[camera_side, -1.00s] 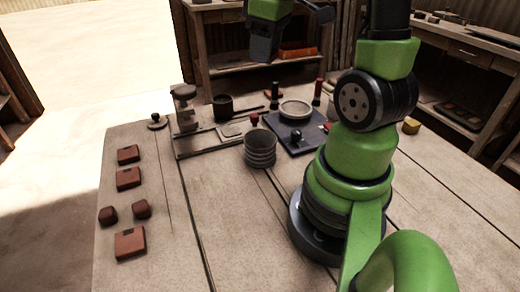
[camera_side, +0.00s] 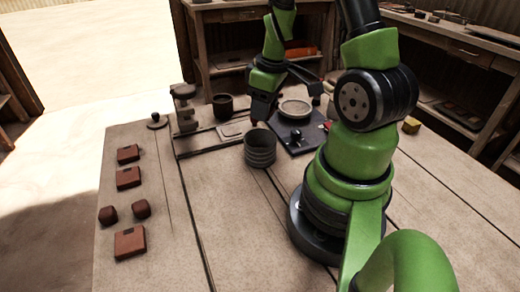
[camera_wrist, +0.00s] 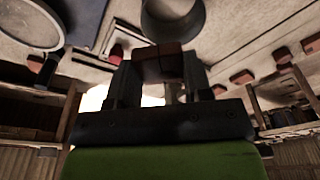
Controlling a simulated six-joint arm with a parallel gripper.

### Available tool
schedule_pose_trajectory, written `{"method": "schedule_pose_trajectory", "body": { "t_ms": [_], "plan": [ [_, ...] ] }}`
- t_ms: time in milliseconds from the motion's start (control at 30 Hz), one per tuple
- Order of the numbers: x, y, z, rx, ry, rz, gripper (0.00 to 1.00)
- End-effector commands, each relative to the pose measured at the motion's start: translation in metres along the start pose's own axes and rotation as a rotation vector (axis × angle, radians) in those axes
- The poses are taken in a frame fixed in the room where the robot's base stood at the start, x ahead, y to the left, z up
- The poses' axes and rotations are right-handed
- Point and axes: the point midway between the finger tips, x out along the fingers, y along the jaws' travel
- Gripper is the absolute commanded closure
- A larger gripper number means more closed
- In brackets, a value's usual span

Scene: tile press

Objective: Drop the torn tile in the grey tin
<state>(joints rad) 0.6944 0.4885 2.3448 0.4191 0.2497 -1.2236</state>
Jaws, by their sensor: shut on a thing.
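The torn tile (camera_wrist: 160,63) is a small red-brown piece between my fingers in the wrist view; a seam or step shows near its middle. My gripper (camera_wrist: 160,78) is shut on it. The grey tin (camera_side: 260,150) is a ribbed, open round pot on the table in the side view. My gripper (camera_side: 262,108) is above and slightly behind the tin's rim there, and the tile is hard to make out. The tin also shows in the wrist view (camera_wrist: 173,20), just beyond the tile.
Several red-brown tiles (camera_side: 130,242) and two lumps (camera_side: 108,215) lie at the table's left. A dark board (camera_side: 300,143) with a pale dish (camera_side: 295,108) stands right of the tin. A press (camera_side: 185,108) and dark cup (camera_side: 223,107) stand behind left. The front middle is clear.

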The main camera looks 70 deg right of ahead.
Motion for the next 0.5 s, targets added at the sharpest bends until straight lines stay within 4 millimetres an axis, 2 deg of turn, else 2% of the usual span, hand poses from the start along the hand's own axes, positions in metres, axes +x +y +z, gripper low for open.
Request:
{"method": "schedule_pose_trajectory", "body": {
  "t_ms": [367,400,500],
  "plan": [
    [0.0047,0.0004,0.0013,0.000,-0.003,0.003,0.78],
    [0.0047,0.0004,0.0013,0.000,-0.003,0.003,0.45],
    [0.0046,0.0004,0.0013,0.000,-0.003,0.003,0.24]
  ]
}}
